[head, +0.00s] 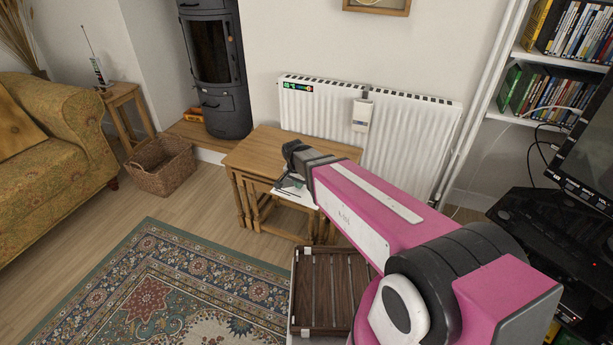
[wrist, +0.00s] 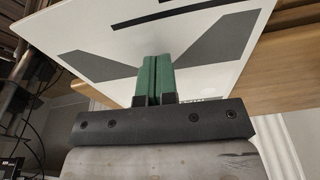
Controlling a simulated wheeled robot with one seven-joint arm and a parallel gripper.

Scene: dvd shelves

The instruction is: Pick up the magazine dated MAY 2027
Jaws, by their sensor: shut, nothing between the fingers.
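A white, flat printed sheet or magazine (wrist: 95,62) with grey shapes and a black stripe fills the upper middle of the wrist view. Its date cannot be read. My gripper (wrist: 158,62) is shut and empty, its two green fingers together in front of the white surface. I cannot tell whether they touch it. In the head view my gripper (head: 284,178) is at the small wooden table (head: 250,150), beside a white sheet (head: 300,196) low at its front. The arm hides part of the table and sheet.
A slatted dark wooden crate (head: 325,290) stands on the floor below my arm. A radiator (head: 320,110) is behind the table. A TV stand (head: 545,235) and shelves (head: 560,70) are at right. The patterned rug (head: 180,290) has clear room.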

